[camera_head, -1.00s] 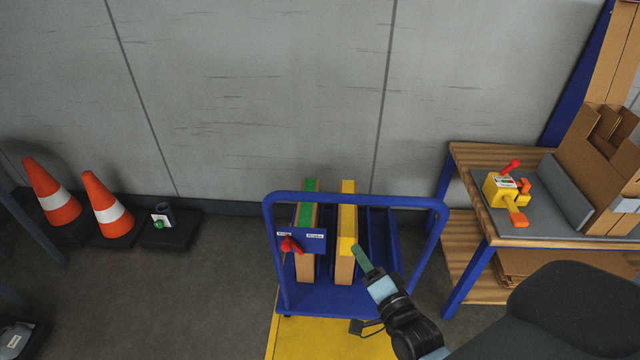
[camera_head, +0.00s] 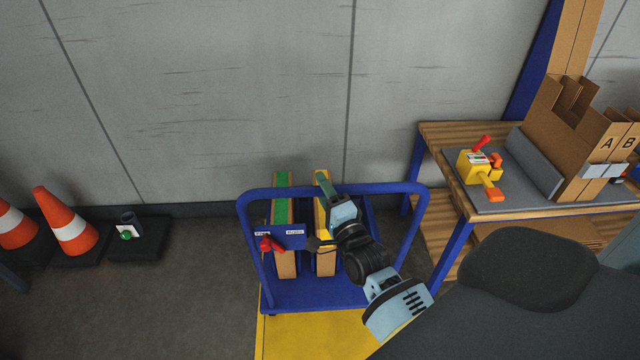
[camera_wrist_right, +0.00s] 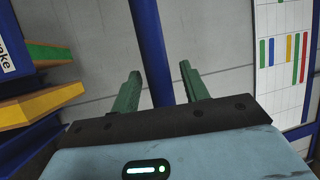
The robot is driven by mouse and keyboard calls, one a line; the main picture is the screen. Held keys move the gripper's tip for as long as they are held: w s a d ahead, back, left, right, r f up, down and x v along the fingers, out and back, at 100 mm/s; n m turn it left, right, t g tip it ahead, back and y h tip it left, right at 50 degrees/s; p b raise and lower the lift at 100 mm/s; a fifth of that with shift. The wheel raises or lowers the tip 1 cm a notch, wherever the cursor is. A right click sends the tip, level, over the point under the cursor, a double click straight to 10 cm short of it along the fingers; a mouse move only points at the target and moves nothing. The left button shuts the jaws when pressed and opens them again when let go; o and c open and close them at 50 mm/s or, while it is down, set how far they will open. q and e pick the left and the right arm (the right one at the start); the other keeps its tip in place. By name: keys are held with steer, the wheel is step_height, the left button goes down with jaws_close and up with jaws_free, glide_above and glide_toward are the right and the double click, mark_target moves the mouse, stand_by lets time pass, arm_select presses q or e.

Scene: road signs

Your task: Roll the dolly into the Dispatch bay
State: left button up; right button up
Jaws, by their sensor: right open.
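The blue dolly (camera_head: 330,298) stands by the wall with its top handle bar (camera_head: 380,189) raised. It carries a green-topped carton (camera_head: 282,205) and a yellow-topped carton (camera_head: 320,210). A red lever (camera_head: 270,243) sits on its blue label plate, at the left. My right gripper (camera_head: 328,185) is at the handle bar, over the yellow-topped carton. In the right wrist view its green fingers (camera_wrist_right: 160,88) are apart, with a blue bar (camera_wrist_right: 150,50) showing between them; contact cannot be told. My left gripper is out of view. No Dispatch bay label is readable.
A yellow floor area (camera_head: 310,340) lies in front of the dolly. Orange cones (camera_head: 72,230) and a black base (camera_head: 140,240) stand at the left. A wooden workbench (camera_head: 470,150) with a yellow tool (camera_head: 478,170) and cardboard boxes (camera_head: 575,135) is close on the right. Grey floor is clear at lower left.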

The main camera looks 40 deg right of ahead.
steer(key=shift+x, duration=0.9)
jaws_close()
